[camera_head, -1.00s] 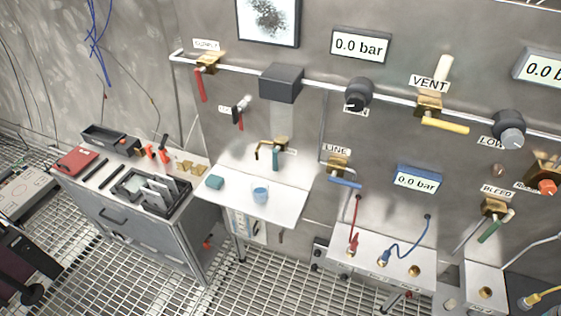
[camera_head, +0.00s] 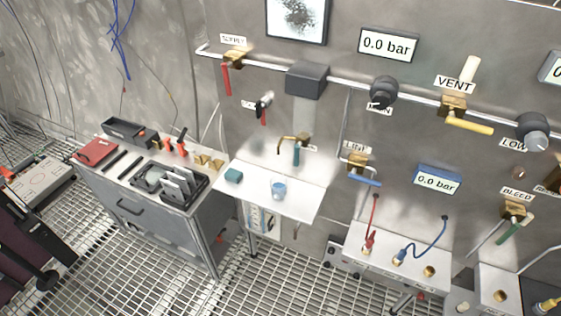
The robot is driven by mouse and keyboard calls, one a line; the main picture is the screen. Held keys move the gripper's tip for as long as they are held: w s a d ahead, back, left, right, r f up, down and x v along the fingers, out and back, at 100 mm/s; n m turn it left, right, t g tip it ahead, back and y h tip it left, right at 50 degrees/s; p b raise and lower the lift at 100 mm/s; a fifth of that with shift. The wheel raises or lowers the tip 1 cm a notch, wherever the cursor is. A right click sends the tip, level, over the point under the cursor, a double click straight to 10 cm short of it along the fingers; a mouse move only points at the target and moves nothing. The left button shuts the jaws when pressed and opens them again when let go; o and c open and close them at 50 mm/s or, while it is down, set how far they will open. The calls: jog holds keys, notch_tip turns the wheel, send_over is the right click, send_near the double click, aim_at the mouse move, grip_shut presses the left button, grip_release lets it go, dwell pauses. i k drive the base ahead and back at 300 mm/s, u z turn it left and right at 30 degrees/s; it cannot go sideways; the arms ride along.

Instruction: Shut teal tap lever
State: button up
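The teal tap lever (camera_head: 296,154) hangs straight down from a small brass tap (camera_head: 303,139) on the steel wall. The tap's curved spout (camera_head: 284,141) points left, over a white shelf (camera_head: 302,205). A light blue cup (camera_head: 278,190) and a teal block (camera_head: 233,175) stand on that shelf, the cup roughly below the tap. Whether water runs is too small to tell. My gripper is not in this view.
Other valves share the wall: red-handled supply (camera_head: 227,80), yellow vent (camera_head: 468,124), blue line (camera_head: 366,182) and green bleed (camera_head: 508,231). A grey workbench (camera_head: 150,220) with tools stands left. Grated floor (camera_head: 270,280) lies open in front.

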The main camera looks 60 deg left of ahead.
aim_at(297, 146)
jog(key=u, duration=2.15)
